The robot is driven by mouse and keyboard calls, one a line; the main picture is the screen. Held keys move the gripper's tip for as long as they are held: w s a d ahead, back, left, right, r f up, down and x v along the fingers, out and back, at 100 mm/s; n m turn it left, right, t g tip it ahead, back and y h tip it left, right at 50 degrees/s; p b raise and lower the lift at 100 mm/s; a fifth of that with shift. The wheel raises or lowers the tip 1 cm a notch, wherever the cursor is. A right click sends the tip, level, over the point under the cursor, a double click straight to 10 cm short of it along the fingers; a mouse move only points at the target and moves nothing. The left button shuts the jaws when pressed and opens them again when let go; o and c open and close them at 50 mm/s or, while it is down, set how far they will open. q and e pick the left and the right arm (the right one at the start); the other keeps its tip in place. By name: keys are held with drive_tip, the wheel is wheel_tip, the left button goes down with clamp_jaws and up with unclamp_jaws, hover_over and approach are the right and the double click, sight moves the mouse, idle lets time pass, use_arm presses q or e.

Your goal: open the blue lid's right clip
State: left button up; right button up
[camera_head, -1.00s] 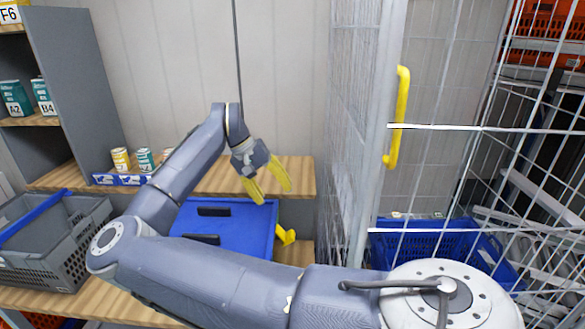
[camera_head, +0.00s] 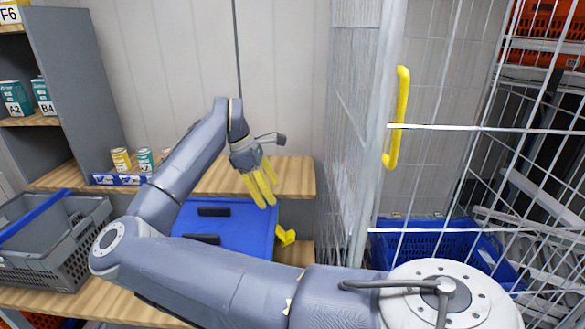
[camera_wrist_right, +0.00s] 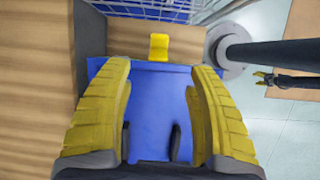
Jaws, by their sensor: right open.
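The blue lid (camera_head: 225,222) lies on the wooden bench, with dark handles on its top. Its right clip (camera_head: 286,236) is yellow and sticks out at the lid's right edge. My right gripper (camera_head: 264,203) has yellow fingers and hangs above the lid's right part, to the left of the clip. In the right wrist view the fingers (camera_wrist_right: 158,75) are apart with nothing between them. The yellow clip (camera_wrist_right: 159,47) shows beyond the fingertips, at the lid's far edge (camera_wrist_right: 150,90). My left gripper is not in view.
A grey crate (camera_head: 88,268) with a blue bar stands left of the lid. A wire cage with a yellow handle (camera_head: 402,118) stands to the right, with a blue basket (camera_head: 440,250) inside. A wooden shelf (camera_head: 290,176) with small cans lies behind the lid.

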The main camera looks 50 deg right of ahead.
sight(291, 233)
drive_tip(key=x, duration=1.7)
drive_tip(key=shift+f, duration=0.1)
drive_tip(key=shift+c, duration=0.4)
drive_tip(key=c, duration=1.1)
